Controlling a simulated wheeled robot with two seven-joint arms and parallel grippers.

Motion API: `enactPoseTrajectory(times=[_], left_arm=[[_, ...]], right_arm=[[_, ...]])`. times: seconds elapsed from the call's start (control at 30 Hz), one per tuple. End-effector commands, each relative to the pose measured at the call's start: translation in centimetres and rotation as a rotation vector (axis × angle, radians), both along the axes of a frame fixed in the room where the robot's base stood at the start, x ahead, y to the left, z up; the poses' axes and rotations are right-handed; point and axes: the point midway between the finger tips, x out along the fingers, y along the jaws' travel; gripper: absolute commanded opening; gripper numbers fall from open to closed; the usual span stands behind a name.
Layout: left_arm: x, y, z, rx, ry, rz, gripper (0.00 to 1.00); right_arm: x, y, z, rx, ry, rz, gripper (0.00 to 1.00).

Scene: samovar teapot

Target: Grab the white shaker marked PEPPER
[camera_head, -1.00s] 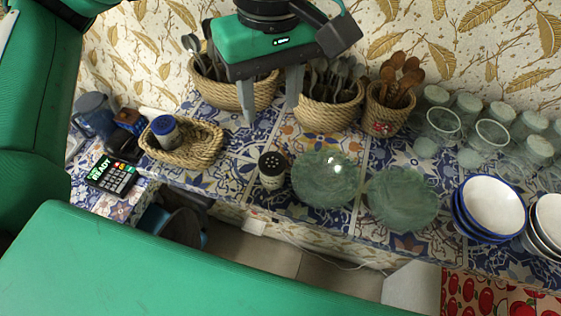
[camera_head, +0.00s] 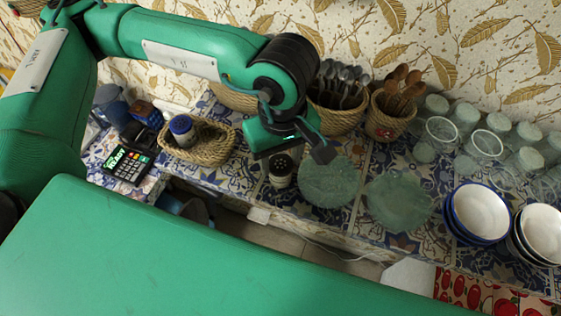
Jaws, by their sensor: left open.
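A pale shaker with a dark, holed lid (camera_head: 281,171) stands upright on the tiled counter, left of the green glass plates. I cannot read any label on it. A white shaker with a blue lid (camera_head: 182,131) sits in the oval woven basket at the left; no marking on it is readable. My left gripper (camera_head: 295,158) hangs right above the dark-lidded shaker, pointing down and open. One finger shows to the right of the lid; the other finger is hard to make out. I cannot tell whether it touches the shaker. My right gripper is out of view.
Two green glass plates (camera_head: 329,180) lie just right of the shaker. Cutlery baskets (camera_head: 338,117), glasses (camera_head: 441,132) and stacked bowls (camera_head: 479,212) line the counter. The woven basket's rim (camera_head: 222,148) and a card terminal (camera_head: 127,163) are to the left. The counter's front edge is close.

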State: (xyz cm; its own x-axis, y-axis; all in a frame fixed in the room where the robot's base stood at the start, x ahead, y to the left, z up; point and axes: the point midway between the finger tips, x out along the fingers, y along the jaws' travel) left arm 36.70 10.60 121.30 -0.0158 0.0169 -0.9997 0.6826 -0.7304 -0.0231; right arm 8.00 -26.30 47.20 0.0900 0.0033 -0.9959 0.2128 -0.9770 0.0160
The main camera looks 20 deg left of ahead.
Motion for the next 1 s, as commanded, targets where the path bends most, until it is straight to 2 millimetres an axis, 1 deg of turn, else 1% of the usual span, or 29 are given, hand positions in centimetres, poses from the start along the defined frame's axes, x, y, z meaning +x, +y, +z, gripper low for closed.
enactPoseTrajectory(times=[0.03,0.13,0.33,0.37,0.4,0.5,0.83,1.0], left_arm=[[-0.1,0.0,-0.3,-0.001,0.002,0.000,0.46],[0.0,0.0,-0.9,0.000,0.000,0.000,0.46],[0.0,0.0,-1.1,-0.001,-0.001,-0.001,0.46],[0.0,0.0,-1.1,-0.001,-0.001,-0.001,0.44],[0.0,0.0,-1.1,-0.001,-0.001,-0.001,0.36],[0.0,0.0,-1.0,-0.001,-0.001,-0.001,0.17],[0.0,0.0,-0.8,-0.001,-0.001,0.000,0.17],[0.1,0.0,0.4,-0.002,-0.003,0.000,0.17]], right_arm=[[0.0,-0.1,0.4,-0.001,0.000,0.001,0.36],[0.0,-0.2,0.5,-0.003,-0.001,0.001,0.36],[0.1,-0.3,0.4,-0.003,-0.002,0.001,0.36],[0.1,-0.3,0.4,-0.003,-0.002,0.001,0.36],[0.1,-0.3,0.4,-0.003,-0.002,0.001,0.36],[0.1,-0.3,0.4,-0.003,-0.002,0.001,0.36],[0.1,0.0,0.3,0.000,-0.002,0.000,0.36],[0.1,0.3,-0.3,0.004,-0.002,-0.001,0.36]])
